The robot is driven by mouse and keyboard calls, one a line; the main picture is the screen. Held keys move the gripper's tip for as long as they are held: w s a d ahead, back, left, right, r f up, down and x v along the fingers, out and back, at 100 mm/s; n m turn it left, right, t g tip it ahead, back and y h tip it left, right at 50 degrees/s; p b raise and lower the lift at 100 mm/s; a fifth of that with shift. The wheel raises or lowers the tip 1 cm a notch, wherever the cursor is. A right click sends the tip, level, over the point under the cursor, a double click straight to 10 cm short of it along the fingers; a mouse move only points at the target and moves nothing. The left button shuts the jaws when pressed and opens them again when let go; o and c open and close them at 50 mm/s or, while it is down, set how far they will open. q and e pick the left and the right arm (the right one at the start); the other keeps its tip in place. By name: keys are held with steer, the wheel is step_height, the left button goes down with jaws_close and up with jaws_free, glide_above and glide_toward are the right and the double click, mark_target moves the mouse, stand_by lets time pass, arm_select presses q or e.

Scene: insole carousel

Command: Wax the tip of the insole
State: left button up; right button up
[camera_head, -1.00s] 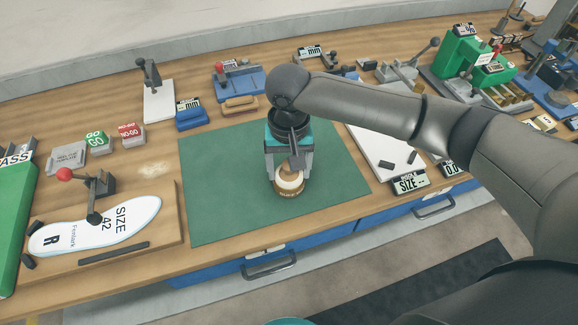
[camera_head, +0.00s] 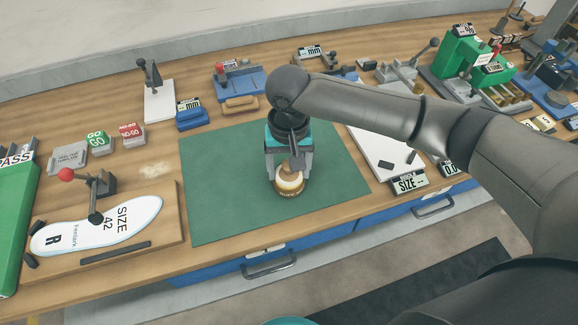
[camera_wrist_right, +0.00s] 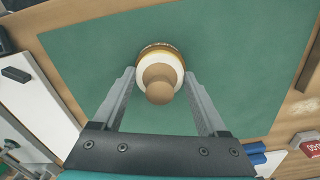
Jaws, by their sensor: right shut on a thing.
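The white insole (camera_head: 125,224), printed SIZE 42 and R, lies on a wooden board at the left of the bench. A toggle clamp (camera_head: 95,195) with a red knob stands at its upper edge, its arm reaching down onto it. My right gripper (camera_head: 290,172) points down over the green mat and is shut on a round cream-and-brown piece (camera_head: 290,188) with a wooden knob. In the right wrist view the knob (camera_wrist_right: 158,82) sits between the fingertips, above the round body. Lettering on its rim is too small to read. My left gripper is not in view.
The green mat (camera_head: 225,195) is otherwise bare. GO and NO-GO blocks (camera_head: 131,135) stand behind the insole board. A dark bar (camera_head: 115,253) lies in front of the insole. A white plate (camera_head: 375,155) and gauges are right of the mat. A green box (camera_head: 14,215) is at far left.

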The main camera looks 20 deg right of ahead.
steer(key=shift+s+f+p, duration=0.2)
steer(key=shift+p, duration=0.25)
stand_by(1.6)
step_height(320, 180, up, 7)
steer(key=p, duration=1)
steer(key=shift+w+r, duration=0.15)
steer(key=shift+r, duration=0.05)
stand_by(0.6)
